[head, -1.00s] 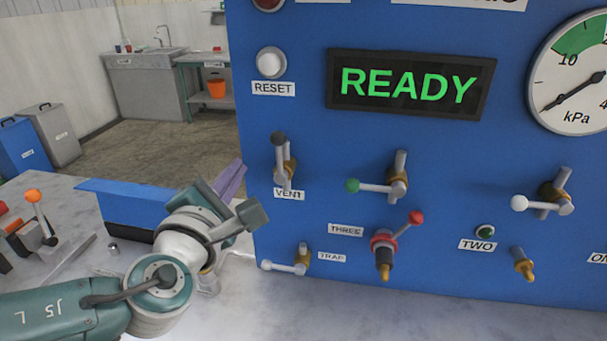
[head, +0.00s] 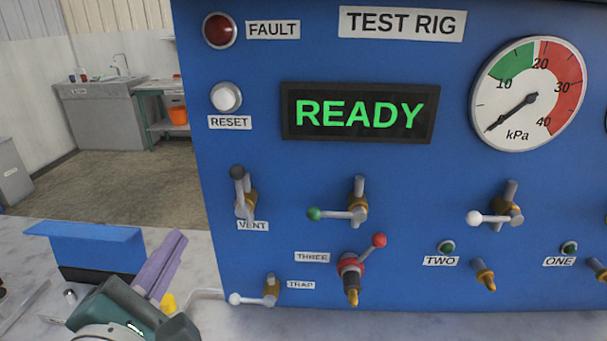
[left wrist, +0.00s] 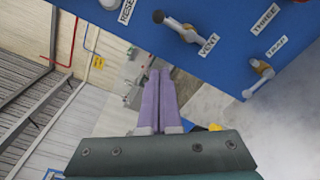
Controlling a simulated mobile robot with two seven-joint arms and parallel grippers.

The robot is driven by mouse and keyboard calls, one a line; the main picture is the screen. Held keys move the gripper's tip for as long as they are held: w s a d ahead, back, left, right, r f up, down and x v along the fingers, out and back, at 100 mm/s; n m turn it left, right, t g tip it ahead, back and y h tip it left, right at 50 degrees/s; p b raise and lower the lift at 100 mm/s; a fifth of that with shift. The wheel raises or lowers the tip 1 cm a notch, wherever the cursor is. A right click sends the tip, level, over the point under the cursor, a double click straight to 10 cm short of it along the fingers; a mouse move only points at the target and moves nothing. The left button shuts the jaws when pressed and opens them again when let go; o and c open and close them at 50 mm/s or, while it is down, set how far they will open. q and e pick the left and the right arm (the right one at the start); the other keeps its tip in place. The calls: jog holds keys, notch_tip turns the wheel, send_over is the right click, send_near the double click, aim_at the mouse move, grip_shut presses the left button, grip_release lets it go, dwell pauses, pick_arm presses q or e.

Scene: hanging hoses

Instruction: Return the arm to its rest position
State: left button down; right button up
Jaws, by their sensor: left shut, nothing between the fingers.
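My left gripper (head: 160,262) shows at the lower left of the head view, with its purple fingers pointing up and to the right. In the left wrist view its two purple fingers (left wrist: 160,90) lie side by side, shut with nothing between them. It is left of the blue test rig panel (head: 330,180) and apart from it. Most of the left arm is below the head view's edge. My right gripper is not in view.
The panel carries a READY display (head: 360,113), a gauge (head: 530,95), the VENT valve (head: 243,195), the TRAP valve (head: 262,292) and the red THREE valve (head: 352,268). A blue box (head: 90,250) stands on the worktop behind the gripper. A sink (head: 105,110) is far back.

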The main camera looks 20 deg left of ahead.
pick_arm(q)
jog(key=s+a+f+n+g+y, duration=0.15)
jog(key=s+n+g, duration=0.35)
jog(key=n, duration=0.8)
jog(key=s+a+f+n+g, duration=0.2)
jog(key=s+n+g, duration=0.2)
jog(key=n, duration=0.9)
jog(key=s+d+n+g+h, duration=0.4)
jog(key=s+d+n+h, duration=0.4)
jog(key=n, duration=0.7)
notch_tip(320, 180, up, 28)
jog(key=s+d+y+p, duration=0.1)
jog(key=p, duration=2.5)
jog(key=shift+d+f+n+p, duration=0.2)
jog(key=shift+d+n+p, duration=0.2)
